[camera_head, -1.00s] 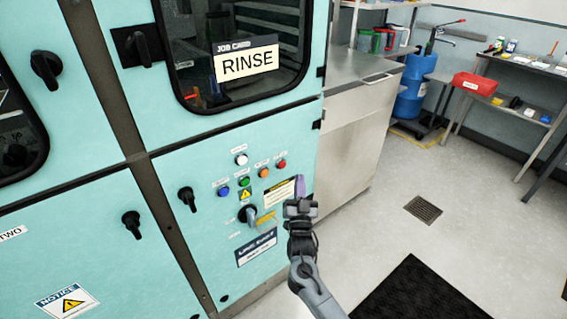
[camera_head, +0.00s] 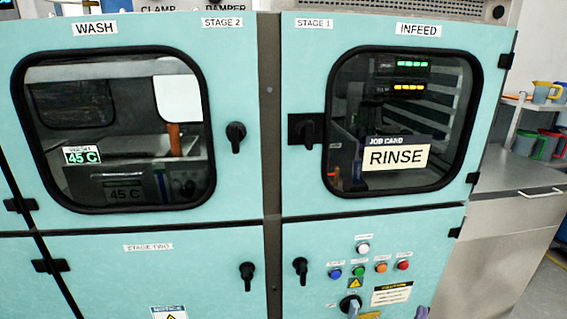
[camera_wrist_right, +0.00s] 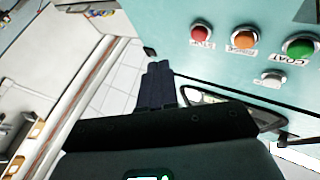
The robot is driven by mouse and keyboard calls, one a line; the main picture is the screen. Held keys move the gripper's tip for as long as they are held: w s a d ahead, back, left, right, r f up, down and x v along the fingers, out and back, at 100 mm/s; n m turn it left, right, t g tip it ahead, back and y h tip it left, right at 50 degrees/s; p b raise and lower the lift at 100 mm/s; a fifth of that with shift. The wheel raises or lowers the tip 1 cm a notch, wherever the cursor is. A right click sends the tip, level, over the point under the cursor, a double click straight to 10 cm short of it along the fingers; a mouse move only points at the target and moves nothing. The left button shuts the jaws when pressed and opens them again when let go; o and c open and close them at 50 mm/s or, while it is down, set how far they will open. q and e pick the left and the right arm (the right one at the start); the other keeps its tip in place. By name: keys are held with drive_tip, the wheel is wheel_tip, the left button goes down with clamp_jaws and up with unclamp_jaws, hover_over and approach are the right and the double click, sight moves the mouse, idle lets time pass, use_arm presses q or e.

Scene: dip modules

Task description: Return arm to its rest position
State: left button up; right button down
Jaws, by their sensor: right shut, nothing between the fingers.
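My right gripper (camera_head: 421,313) barely shows at the bottom edge of the head view, as a small purple-grey tip just right of the control panel's lower labels. In the right wrist view its dark fingers (camera_wrist_right: 158,84) are together with nothing between them. They are near the teal panel, and I cannot tell the exact gap. The rest of the right arm is below the head view. My left gripper is in neither view.
The teal machine fills the head view, with a wash window (camera_head: 115,130) and an infeed window with a RINSE card (camera_head: 396,158). Below are colored buttons (camera_head: 381,267) and a rotary switch (camera_head: 350,304). A steel counter (camera_head: 515,240) stands at right.

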drive_tip(key=s+a+n+g+y+p, duration=0.35)
drive_tip(key=s+a+g, duration=0.2)
drive_tip(key=s, duration=0.55)
drive_tip(key=s+a+n+g+y+p, duration=0.4)
drive_tip(key=s+a, duration=0.3)
drive_tip(key=s, duration=0.4)
drive_tip(key=s+a+n+g+y+p, duration=0.25)
drive_tip(key=s+a+g+y, duration=0.35)
drive_tip(key=s, duration=0.5)
wheel_tip(320, 180, up, 38)
drive_tip(key=p, duration=3.7)
drive_tip(key=shift+s+a+f+h, duration=0.2)
drive_tip(key=shift+s+h, duration=0.25)
